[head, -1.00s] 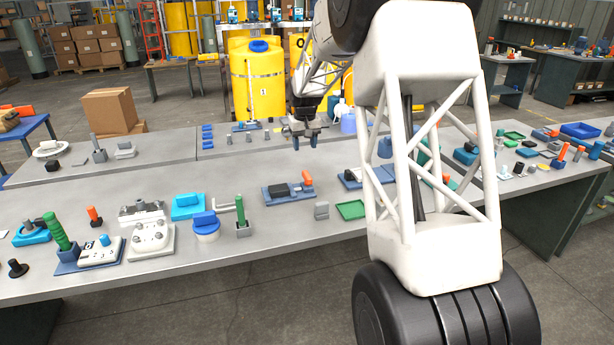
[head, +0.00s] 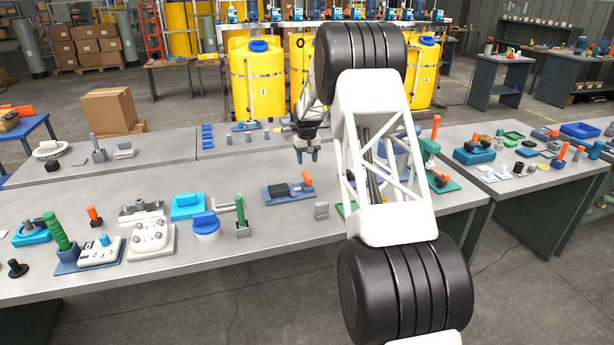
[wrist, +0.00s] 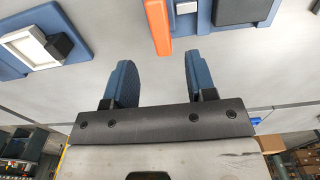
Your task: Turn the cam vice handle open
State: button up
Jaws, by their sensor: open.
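The cam vice (head: 283,193) is a blue base with a dark block and an orange handle (head: 307,178) at its right end, near the middle of the bench. The handle stands up at a tilt. My gripper (head: 307,159) is open and empty above and behind the handle. In the wrist view, my gripper (wrist: 158,58) shows two blue fingers spread apart. The orange handle (wrist: 157,25) lies just beyond the fingertips, roughly in line with the gap. The vice's dark block (wrist: 240,12) is at the top right, partly cut off. I see no contact.
A blue plate with a white frame and dark block (wrist: 35,40) sits beside the vice in the wrist view. Bare bench lies behind the vice.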

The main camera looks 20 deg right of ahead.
aim_at(307, 174)
jog(key=shift+f, duration=0.1)
jog(key=shift+f, duration=3.85)
jog(key=c, duration=0.9)
